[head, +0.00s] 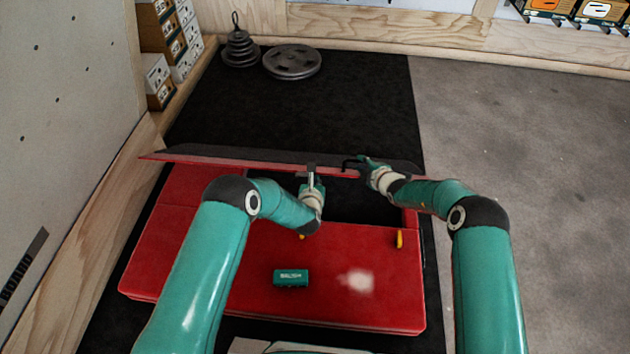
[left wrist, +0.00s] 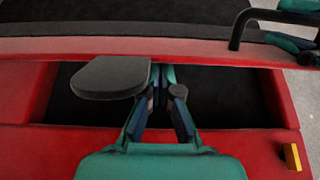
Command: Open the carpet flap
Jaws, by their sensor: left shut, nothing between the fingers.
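The carpet flap (head: 230,158) is a long dark panel with a red edge, seen nearly edge-on across the far part of the red mat (head: 190,256). It stands raised over a dark rectangular opening (head: 355,204) in the mat. In the left wrist view the flap (left wrist: 60,47) crosses the top. My left gripper (head: 312,172) is shut and empty at the flap's near edge; in the left wrist view its fingers (left wrist: 165,88) are over the opening. My right gripper (head: 358,163) is at the flap's edge, right of the left one; its fingers' grip is unclear.
A green box (head: 291,278) and a whitish patch (head: 358,281) are on the mat's near part. A yellow piece (head: 400,239) sits by the opening's right corner. Weight plates (head: 292,61) lie on the black floor mat behind. Open grey floor is at right.

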